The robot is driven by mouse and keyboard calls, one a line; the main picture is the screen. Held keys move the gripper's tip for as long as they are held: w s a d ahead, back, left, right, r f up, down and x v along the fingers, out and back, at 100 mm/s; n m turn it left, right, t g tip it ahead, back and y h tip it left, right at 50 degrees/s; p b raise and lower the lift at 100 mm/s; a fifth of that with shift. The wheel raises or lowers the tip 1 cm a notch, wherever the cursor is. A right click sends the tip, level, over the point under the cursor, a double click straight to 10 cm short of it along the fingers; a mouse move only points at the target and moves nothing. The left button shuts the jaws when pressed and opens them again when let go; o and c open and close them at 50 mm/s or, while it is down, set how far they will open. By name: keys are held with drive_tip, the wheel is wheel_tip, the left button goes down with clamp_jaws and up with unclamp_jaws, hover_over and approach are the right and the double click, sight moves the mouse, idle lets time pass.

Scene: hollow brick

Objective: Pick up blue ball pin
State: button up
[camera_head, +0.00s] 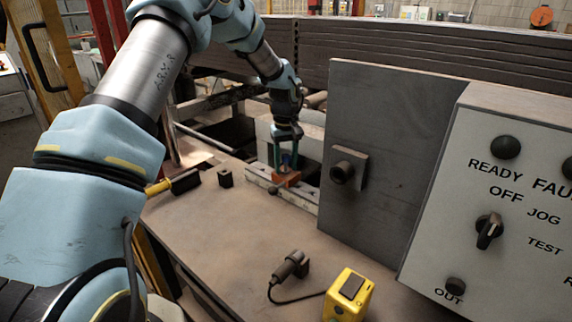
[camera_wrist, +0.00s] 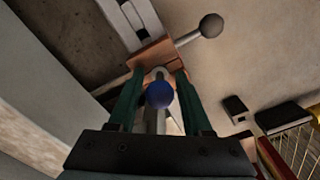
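The blue ball pin (camera_head: 286,158) is at an orange-brown block (camera_head: 287,179) on a pale rail at the back of the bench. In the wrist view its blue ball (camera_wrist: 159,95) is between my two green fingers, and the orange-brown block (camera_wrist: 150,56) is beyond it. My gripper (camera_head: 286,167) points down over the block. Its fingers (camera_wrist: 160,76) are spread either side of the ball, with a narrow gap showing on each side. The gripper looks open. The lower part of the pin is mostly hidden.
A grey upright panel (camera_head: 375,150) with a short knob stands right of my gripper. A dark ball on a rod (camera_wrist: 211,26) sticks out beside the block. A yellow box (camera_head: 347,296) and cabled plug (camera_head: 290,266) lie in front.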

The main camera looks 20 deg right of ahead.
clamp_jaws()
drive_tip(key=shift+r, duration=0.1)
idle(0.3)
